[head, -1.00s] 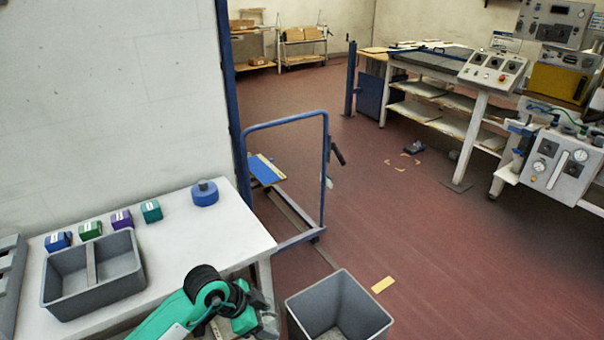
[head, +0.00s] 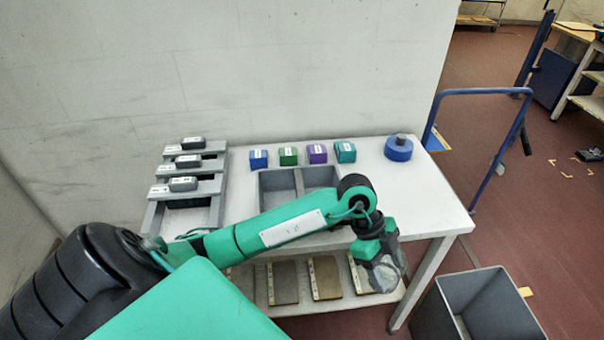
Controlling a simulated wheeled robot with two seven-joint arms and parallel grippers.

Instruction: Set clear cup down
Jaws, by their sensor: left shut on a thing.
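My left gripper (head: 380,258) is at the end of the green arm, in front of the white table's front edge. It is shut on the clear cup (head: 387,275), which shows only as a pale, greyish see-through shape at the fingers; its outline is hard to make out. The white table (head: 428,200) stands against the wall. My right gripper is not in view.
A grey two-compartment bin (head: 270,190), partly behind my arm, small coloured boxes (head: 318,153) and a blue round container (head: 398,149) stand on the table. A grey rack (head: 155,213) is at left. A grey floor bin (head: 490,300) and a blue-framed cart (head: 480,92) are at right.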

